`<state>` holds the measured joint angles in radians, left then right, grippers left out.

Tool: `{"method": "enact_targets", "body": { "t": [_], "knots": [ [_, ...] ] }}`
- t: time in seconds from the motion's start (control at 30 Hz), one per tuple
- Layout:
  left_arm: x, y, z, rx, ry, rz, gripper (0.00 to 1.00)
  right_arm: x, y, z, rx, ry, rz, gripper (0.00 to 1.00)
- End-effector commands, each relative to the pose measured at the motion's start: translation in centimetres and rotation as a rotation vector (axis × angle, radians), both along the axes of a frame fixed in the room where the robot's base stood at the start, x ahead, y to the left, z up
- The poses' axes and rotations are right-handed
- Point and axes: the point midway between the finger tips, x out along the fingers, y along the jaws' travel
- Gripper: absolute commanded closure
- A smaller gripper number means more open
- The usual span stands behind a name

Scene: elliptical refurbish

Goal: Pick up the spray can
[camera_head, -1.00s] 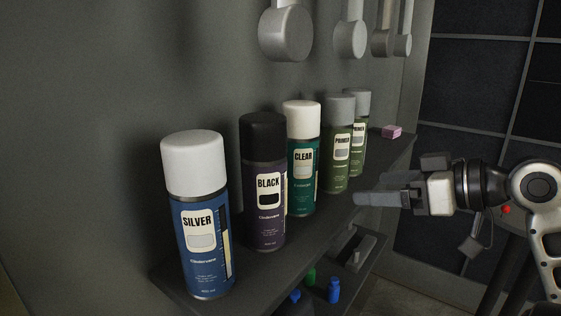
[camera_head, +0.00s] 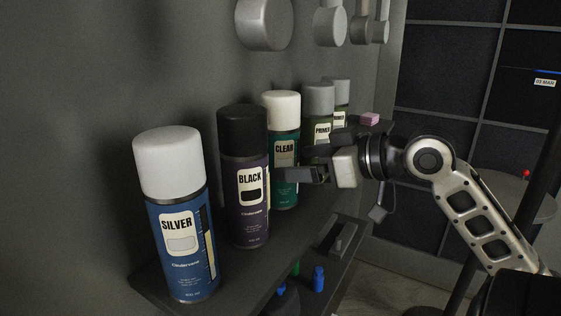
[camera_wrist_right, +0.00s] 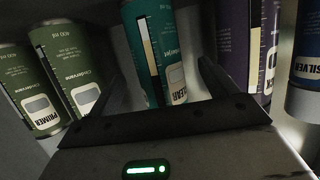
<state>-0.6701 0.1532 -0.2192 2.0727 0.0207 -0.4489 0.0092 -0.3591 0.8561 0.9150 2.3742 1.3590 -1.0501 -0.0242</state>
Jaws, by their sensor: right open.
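Several spray cans stand upright in a row on a dark shelf (camera_head: 290,228). They are a blue SILVER can with a white cap (camera_head: 180,235), a purple BLACK can with a black cap (camera_head: 243,215), a teal CLEAR can with a white cap (camera_head: 283,148) and two green PRIMER cans with grey caps (camera_head: 319,100) (camera_head: 341,91). My right gripper (camera_head: 300,171) is open and empty at the front of the CLEAR can. In the right wrist view, the CLEAR can (camera_wrist_right: 155,50) shows between its spread fingers, and the BLACK can (camera_wrist_right: 235,45) is beside the right-hand finger. My left gripper is out of view.
Grey round-ended fixtures (camera_head: 264,25) hang on the wall above the cans. A pink block (camera_head: 370,119) lies at the shelf's far end. A lower shelf holds a small blue bottle (camera_head: 318,279). Neighbouring cans stand close on both sides of the CLEAR can.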

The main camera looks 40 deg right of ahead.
Motion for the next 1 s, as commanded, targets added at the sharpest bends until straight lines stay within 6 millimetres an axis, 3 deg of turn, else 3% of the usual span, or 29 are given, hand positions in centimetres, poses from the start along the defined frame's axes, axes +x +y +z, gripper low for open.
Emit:
{"method": "enact_targets", "body": {
  "t": [0.3, 0.63, 0.67, 0.83, 1.0],
  "knots": [
    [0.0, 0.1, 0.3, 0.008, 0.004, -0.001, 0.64, 3.9, 1.0, -0.9, -0.002, 0.0, 0.001, 0.15],
    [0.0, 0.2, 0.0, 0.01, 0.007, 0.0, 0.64, 4.5, 1.1, -1.2, 0.0, 0.001, 0.0, 0.15],
    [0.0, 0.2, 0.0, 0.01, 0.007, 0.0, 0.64, 4.4, 1.1, -1.2, 0.0, 0.001, 0.0, 0.21],
    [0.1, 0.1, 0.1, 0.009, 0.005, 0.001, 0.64, 4.4, 1.2, -1.2, 0.0, 0.001, 0.0, 0.68],
    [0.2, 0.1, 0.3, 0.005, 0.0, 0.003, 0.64, 4.4, 1.1, -1.1, 0.0, -0.003, -0.001, 0.68]
  ]
}}
